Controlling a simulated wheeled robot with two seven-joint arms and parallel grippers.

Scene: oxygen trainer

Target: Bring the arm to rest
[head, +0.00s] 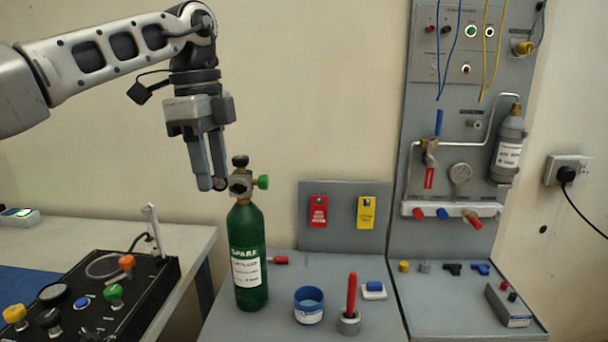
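My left arm comes in from the upper left, and its gripper (212,187) points straight down with two dark fingers. The fingers look close together from this angle, and I cannot tell whether there is a gap between them. No object shows between them. The fingertips are just left of the valve (240,184) on top of a green spare cylinder (249,262); I cannot tell whether they touch it. The cylinder stands upright on the grey bench, with a green knob on its valve's right side. My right gripper is not in view.
On the grey bench (250,325) are a blue cup (309,306), a red stick in a grey holder (348,322) and a small blue-and-white block (374,290). A black control box (110,318) sits on the left table. A grey panel (430,110) carries pipes, valves and a grey bottle (508,148).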

